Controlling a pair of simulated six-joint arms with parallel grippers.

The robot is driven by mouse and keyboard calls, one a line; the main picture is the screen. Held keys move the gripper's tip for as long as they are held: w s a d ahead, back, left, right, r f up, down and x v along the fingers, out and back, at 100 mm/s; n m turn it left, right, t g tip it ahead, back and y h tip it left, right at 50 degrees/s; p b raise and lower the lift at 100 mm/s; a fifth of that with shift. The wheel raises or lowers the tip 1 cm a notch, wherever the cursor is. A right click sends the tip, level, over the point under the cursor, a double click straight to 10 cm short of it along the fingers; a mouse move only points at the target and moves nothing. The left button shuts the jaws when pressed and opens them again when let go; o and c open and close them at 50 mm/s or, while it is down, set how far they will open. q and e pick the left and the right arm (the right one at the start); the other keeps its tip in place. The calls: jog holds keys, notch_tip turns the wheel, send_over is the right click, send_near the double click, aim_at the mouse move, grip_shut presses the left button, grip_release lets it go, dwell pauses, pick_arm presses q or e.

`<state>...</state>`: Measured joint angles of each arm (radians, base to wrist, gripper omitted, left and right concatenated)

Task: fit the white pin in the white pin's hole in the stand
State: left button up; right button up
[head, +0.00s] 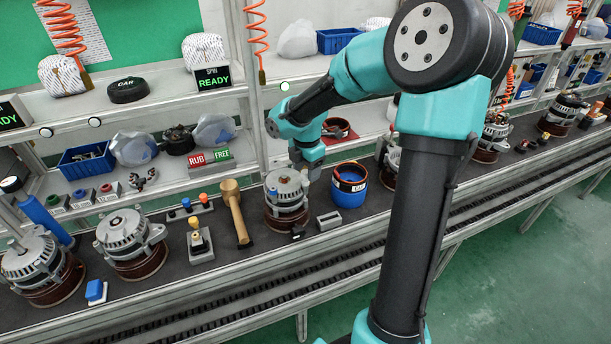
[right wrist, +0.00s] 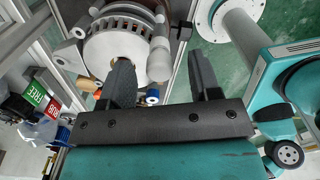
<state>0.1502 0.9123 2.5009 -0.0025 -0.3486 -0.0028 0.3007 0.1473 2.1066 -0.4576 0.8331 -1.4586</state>
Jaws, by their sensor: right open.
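My right gripper (head: 303,172) hangs over the middle alternator (head: 287,196) on the bench in the head view. In the right wrist view its two dark fingers (right wrist: 160,64) stand wide apart, with nothing clearly held between them. The alternator (right wrist: 112,42) shows there beyond the left finger, with a pale cylinder (right wrist: 160,52) at its side. A low stand (head: 190,213) with a blue and an orange knob lies left of the alternator. I cannot tell which hole is the white pin's, and I cannot pick out the white pin with certainty. My left gripper is not in view.
More alternators (head: 131,242) line the bench. Shelf posts rise behind.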

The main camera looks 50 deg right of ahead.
aim_at(306, 171)
notch_tip(306, 171, down, 4)
jog(key=shift+r, duration=0.25)
jog(key=c, duration=1)
